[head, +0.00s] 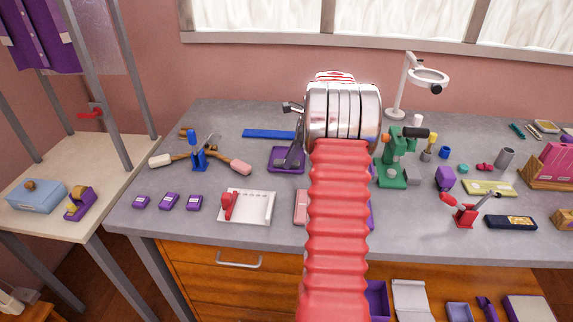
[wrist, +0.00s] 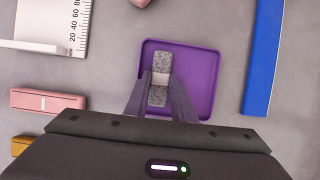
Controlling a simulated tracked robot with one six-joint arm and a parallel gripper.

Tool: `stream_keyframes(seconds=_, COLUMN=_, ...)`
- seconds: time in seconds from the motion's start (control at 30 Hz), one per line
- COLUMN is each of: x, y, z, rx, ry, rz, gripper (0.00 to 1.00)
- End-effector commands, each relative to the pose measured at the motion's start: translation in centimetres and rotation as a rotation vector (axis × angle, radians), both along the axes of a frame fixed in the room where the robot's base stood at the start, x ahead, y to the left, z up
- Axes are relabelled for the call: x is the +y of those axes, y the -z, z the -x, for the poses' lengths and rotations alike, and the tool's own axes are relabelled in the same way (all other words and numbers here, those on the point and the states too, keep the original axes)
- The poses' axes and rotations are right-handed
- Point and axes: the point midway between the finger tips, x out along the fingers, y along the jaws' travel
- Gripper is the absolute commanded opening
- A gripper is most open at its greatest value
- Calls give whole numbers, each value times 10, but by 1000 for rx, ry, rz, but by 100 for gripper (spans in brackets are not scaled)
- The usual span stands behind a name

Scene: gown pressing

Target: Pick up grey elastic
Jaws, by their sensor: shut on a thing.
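The grey elastic (wrist: 158,96) is a speckled grey strip with a pale band around its middle. In the wrist view it is over the purple tray (wrist: 206,85). My gripper (wrist: 160,82) is shut on the elastic at its pale band, one finger on each side. I cannot tell whether the elastic touches the tray floor. In the head view my gripper (head: 291,160) reaches down into the purple tray (head: 274,167), and the elastic is not distinguishable there.
A blue strip (wrist: 263,55) lies right of the tray. A white measuring board (wrist: 50,22) and a pink block (wrist: 47,100) lie to the left. In the head view a green press (head: 392,160) stands right of my arm. Bare grey tabletop surrounds the tray.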

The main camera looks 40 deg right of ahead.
Motion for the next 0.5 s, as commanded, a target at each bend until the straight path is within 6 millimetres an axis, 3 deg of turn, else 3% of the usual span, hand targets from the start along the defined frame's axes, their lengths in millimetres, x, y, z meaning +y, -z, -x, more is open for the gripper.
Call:
stream_keyframes(seconds=0.27, x=0, y=-3, z=-1, rx=-1, ry=-1, rz=1, gripper=1)
stream_keyframes(seconds=0.5, x=0, y=-29, z=-1, rx=-2, ry=-2, rz=3, gripper=1)
